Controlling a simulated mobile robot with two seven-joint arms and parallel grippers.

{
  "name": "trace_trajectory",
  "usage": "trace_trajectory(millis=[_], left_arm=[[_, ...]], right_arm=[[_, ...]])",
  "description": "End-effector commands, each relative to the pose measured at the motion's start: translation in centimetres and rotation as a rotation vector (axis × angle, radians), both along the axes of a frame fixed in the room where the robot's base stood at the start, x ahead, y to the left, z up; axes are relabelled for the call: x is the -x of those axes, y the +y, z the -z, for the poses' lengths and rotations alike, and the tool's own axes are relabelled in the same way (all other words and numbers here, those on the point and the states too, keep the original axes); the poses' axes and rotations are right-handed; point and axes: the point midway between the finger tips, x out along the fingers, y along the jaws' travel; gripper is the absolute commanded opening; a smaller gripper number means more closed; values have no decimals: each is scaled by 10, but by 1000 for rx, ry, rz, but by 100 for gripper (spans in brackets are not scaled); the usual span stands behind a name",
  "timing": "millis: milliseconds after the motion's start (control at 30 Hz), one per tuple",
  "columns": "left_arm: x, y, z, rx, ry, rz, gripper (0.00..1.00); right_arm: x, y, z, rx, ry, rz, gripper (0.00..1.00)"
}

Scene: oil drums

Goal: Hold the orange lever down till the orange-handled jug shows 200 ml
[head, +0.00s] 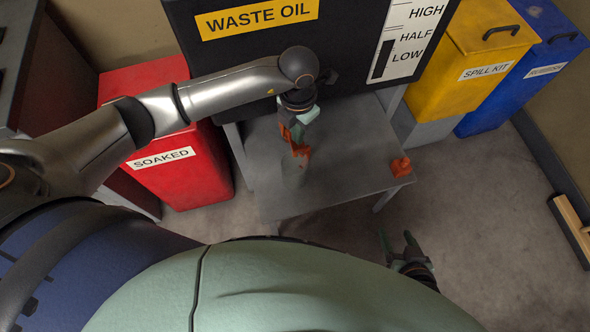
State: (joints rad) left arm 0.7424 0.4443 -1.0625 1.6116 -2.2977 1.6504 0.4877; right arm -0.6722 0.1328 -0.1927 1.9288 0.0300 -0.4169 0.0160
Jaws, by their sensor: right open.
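The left arm reaches over the grey table to the front of the black waste oil tank (280,60). My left gripper (293,128) points down there, and its fingers overlap orange parts, so I cannot tell whether it is open or shut. An orange piece (300,150) shows just below it, above a faint clear jug (294,172) on the table. I cannot separate lever from jug handle here, and the jug's marks are not readable. My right gripper (398,245) is open and empty, low in front of the table's right side.
A small orange object (400,166) sits at the grey table's (345,160) right edge. A red SOAKED bin (180,170) stands left. A yellow SPILL KIT bin (470,60) and a blue bin (520,85) stand right. The floor at right is mostly clear.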

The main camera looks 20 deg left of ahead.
Motion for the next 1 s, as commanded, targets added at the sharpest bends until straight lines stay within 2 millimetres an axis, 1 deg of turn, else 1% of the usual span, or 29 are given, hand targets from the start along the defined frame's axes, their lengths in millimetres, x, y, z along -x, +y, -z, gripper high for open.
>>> trace_trajectory(millis=[33, 400, 800, 1000], left_arm=[[0, 0, 4, 0, 0, -1, 0], [0, 0, 19, 0, -1, -1, 0], [0, 0, 36, -1, 0, 0, 0], [0, 0, 34, -1, 2, 0, 0]], right_arm=[[0, 1, 3, -2, -1, -1, 64], [-5, 12, 8, -14, 0, -20, 64], [-9, 16, 14, -19, -4, -29, 64], [-9, 17, 12, -19, -2, -32, 64]])
